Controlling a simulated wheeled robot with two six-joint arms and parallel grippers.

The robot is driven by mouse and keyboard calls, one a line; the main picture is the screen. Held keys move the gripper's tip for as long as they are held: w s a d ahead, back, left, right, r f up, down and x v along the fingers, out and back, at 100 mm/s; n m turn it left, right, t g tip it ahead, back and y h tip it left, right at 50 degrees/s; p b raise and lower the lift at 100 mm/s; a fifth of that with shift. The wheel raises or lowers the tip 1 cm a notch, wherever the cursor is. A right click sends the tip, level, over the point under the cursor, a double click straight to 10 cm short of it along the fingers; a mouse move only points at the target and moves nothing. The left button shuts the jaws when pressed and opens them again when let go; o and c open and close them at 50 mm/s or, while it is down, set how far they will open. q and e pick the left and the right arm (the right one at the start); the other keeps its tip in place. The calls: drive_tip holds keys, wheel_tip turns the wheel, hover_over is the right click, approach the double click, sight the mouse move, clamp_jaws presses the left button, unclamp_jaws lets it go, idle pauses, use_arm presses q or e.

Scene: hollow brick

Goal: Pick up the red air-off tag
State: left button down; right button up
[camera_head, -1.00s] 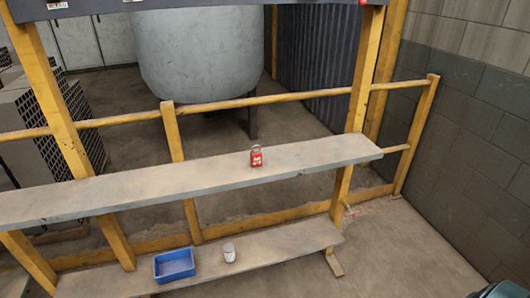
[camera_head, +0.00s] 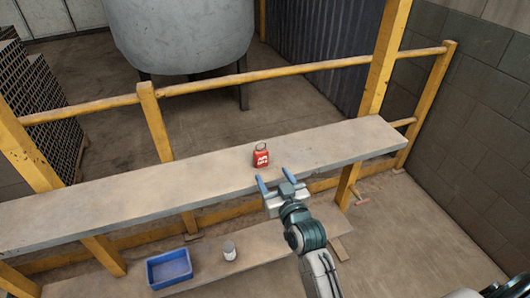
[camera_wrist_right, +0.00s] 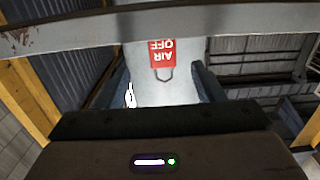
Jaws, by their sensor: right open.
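The red air-off tag (camera_head: 261,158) stands on the upper grey shelf board (camera_head: 190,182), with a grey loop on its top. In the right wrist view the tag (camera_wrist_right: 162,52) appears upside down, its white "AIR OFF" lettering facing the camera, between and beyond the two fingers. My right gripper (camera_head: 275,178) is open and empty, at the front edge of the shelf, just in front of and slightly right of the tag, apart from it. Its fingers also show in the right wrist view (camera_wrist_right: 163,78). My left gripper is not in view.
A blue bin (camera_head: 169,269) and a small whitish canister (camera_head: 229,250) are on the lower shelf (camera_head: 285,236). Yellow posts and rails (camera_head: 156,122) frame the shelf. A large grey tank (camera_head: 182,38) stands behind. The upper board is otherwise clear.

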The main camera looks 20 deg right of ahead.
sight(259, 150)
drive_tip(key=w, duration=0.2)
drive_tip(key=w+r+p, duration=0.1)
drive_tip(key=w, duration=0.2)
drive_tip(key=shift+w+a+p, duration=0.1)
drive_tip(key=shift+w+p, duration=0.15)
drive_tip(key=shift+p, duration=0.05)
drive_tip(key=shift+w, duration=0.3)
drive_tip(key=shift+w+r, duration=0.1)
drive_tip(key=shift+w, duration=0.15)
drive_tip(key=w+p, duration=0.2)
drive_tip(key=w, duration=0.2)
drive_tip(key=shift+a+r+p, duration=0.15)
drive_tip(key=shift+a+p, duration=0.1)
drive_tip(key=shift+p, duration=0.15)
drive_tip(key=shift+w+f, duration=0.2)
drive_tip(key=shift+w, duration=0.15)
drive_tip(key=shift+s, duration=0.1)
drive_tip(key=shift+c, duration=0.4)
drive_tip(key=c, duration=1)
